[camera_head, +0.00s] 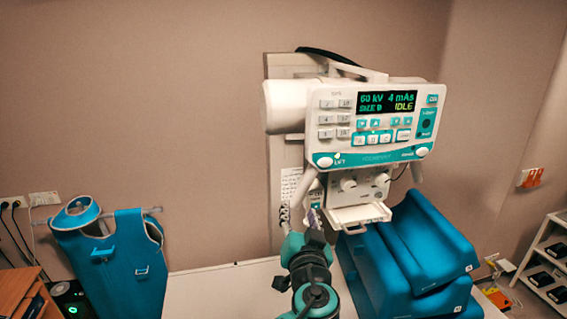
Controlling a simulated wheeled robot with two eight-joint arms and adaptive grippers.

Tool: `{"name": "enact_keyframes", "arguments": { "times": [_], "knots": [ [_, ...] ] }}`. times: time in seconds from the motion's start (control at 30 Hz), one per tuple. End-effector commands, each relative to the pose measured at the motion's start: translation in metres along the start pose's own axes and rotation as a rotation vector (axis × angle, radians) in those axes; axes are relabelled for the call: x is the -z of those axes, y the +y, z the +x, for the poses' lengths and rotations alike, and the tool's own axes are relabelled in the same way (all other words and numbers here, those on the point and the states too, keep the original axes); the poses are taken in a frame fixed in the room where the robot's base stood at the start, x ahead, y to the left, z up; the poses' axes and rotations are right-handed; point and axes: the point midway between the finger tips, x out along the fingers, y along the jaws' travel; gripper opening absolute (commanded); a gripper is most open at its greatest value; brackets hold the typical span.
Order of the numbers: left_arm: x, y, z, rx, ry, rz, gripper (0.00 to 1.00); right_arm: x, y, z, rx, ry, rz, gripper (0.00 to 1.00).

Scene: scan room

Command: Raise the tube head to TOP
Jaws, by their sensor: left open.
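The white tube head (375,146) fills the upper middle of the head view, in front of a pale column (283,152) on the wall. Its panel has several buttons and a display (387,103) reading 60 kV, 4 mAs and IDLE. A round white knob (325,162) marked LIFT is at its lower left corner, with a slanted bar (304,187) below. My left gripper (314,217) is open, just below that bar and left of the white tray (360,217). Whether it touches the bar cannot be told. My right gripper is not in view.
Blue padded blocks (437,240) are stacked on the white table (222,287), close to the right of my left arm. A blue apron (128,262) is at the left. A shelf (546,262) is at the far right. The wall left of the column is clear.

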Motion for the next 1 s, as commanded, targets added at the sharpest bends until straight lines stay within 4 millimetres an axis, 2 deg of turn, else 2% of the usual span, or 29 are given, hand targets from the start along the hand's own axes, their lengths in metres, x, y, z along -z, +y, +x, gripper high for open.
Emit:
{"name": "enact_keyframes", "arguments": {
  "times": [0.03, 0.1, 0.23, 0.6, 0.73, 0.97, 1.0],
  "knots": [
    [0.016, 0.003, -0.001, -0.006, 0.023, 0.002, 0.45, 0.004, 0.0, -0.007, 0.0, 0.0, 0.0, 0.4],
    [0.024, 0.007, 0.0, -0.01, 0.044, 0.001, 0.45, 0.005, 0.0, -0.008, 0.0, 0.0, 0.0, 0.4],
    [0.025, 0.008, 0.013, -0.009, 0.05, 0.001, 0.45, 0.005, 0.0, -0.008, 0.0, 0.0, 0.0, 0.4],
    [0.027, 0.008, 0.068, -0.01, 0.048, 0.002, 0.45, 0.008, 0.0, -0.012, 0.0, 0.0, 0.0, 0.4],
    [0.027, 0.009, 0.076, -0.011, 0.048, 0.002, 0.45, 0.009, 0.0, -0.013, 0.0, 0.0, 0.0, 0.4],
    [0.027, 0.009, 0.077, -0.011, 0.048, 0.002, 0.45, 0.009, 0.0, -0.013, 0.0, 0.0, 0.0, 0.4],
    [0.027, 0.009, 0.077, -0.011, 0.048, 0.002, 0.43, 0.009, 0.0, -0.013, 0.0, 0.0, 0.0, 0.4]
  ]
}}
